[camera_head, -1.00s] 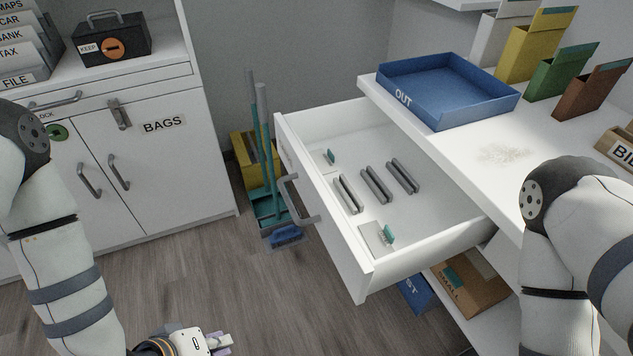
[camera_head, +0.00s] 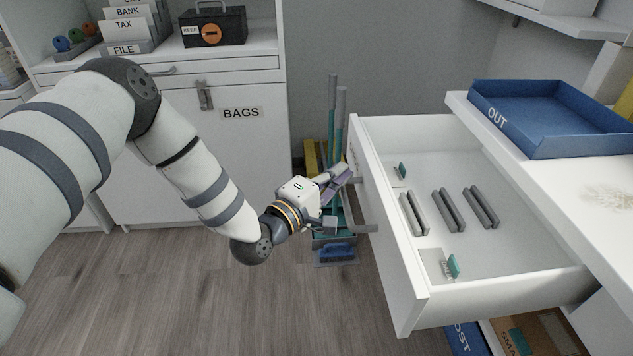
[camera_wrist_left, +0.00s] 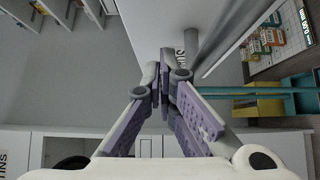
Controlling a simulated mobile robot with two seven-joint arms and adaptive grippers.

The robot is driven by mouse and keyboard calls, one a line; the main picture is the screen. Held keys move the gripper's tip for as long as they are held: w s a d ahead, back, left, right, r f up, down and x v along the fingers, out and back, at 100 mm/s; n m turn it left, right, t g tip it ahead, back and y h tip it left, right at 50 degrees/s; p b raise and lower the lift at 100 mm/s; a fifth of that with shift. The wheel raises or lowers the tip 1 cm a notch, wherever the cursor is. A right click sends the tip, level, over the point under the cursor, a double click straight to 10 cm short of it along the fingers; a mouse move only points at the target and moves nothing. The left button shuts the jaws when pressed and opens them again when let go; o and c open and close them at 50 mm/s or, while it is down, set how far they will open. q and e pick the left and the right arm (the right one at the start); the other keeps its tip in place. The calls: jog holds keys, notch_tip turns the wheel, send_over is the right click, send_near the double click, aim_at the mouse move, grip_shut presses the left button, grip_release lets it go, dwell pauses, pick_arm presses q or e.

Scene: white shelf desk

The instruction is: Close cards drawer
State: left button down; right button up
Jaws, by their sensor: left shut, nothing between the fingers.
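The white cards drawer (camera_head: 385,235) is pulled out of the desk, with its grey bar handle (camera_head: 358,222) on the front panel. Inside it are grey divider bars and small cards with teal tabs. My left gripper (camera_head: 342,178) is shut and empty, close in front of the drawer front near the far end of the handle. In the left wrist view the shut fingers (camera_wrist_left: 168,85) point at the white drawer front (camera_wrist_left: 180,22), with the handle bar (camera_wrist_left: 232,35) beside them. I cannot tell whether they touch. My right gripper is out of view.
A blue OUT tray (camera_head: 560,140) sits on the desk top. Brooms and a dustpan (camera_head: 335,240) stand behind my left gripper. A white cabinet marked BAGS (camera_head: 250,160) stands at the back left. Boxes sit on a shelf below the drawer. The floor in front is clear.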

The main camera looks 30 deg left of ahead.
pick_arm(q)
jog(key=shift+w+d, duration=0.45)
jog(key=shift+d, duration=0.3)
